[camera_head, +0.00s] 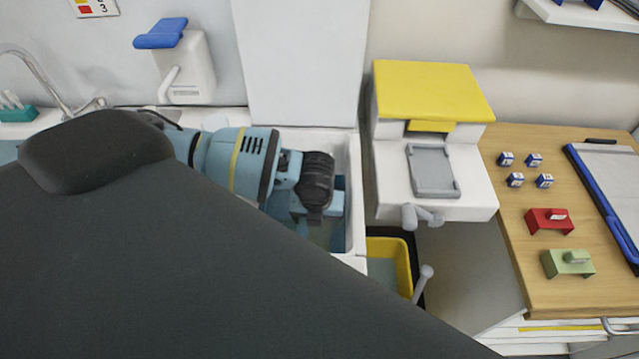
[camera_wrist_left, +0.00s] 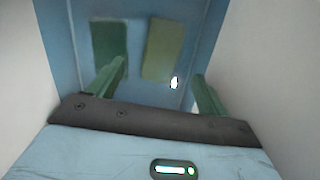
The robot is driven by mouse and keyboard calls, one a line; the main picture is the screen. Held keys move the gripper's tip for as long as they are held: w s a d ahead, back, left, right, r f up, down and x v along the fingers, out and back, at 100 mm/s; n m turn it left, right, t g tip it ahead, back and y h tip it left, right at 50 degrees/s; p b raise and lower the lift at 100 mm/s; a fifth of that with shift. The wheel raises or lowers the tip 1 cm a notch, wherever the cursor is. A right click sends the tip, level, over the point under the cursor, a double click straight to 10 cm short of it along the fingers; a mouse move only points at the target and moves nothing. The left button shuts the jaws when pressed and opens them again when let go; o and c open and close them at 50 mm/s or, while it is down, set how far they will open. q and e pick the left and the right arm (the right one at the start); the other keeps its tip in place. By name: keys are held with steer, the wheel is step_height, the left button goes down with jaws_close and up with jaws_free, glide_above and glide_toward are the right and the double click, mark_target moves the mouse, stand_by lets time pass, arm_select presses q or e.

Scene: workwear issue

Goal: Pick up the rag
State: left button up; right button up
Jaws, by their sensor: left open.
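My left arm reaches into a white open-topped bin (camera_head: 355,205) with a blue inside, seen in the head view. In the left wrist view my left gripper (camera_wrist_left: 160,69) is open, its two green fingers apart and pointing down at the blue floor (camera_wrist_left: 137,75). Two flat cloth-like pieces lie there beyond the fingers: a dark green one (camera_wrist_left: 109,42) at left and an olive-green one (camera_wrist_left: 164,48) near the middle. I cannot tell for sure which is the rag.
Pale bin walls stand close on both sides of the gripper. A white device with a yellow lid (camera_head: 430,88) and a yellow bin (camera_head: 388,262) stand to the right. A wooden table (camera_head: 520,235) holds small boxes and a clipboard (camera_head: 610,185). A large dark shape blocks the lower left.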

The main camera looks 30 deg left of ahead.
arm_select(q)
steer(key=shift+s+f, duration=0.15)
steer(key=shift+f, duration=0.35)
steer(key=shift+w+f, duration=0.2)
steer(key=shift+f, duration=0.6)
steer(key=shift+w+f+b, duration=0.2)
steer(key=shift+f, duration=1.1)
steer(key=shift+w+f+b, duration=0.15)
steer(key=shift+f, duration=1.15)
arm_select(e)
steer(key=shift+s+f, duration=0.45)
steer(key=shift+f, duration=0.05)
arm_select(q)
steer(key=c, duration=1.1)
steer(key=shift+r, duration=0.15)
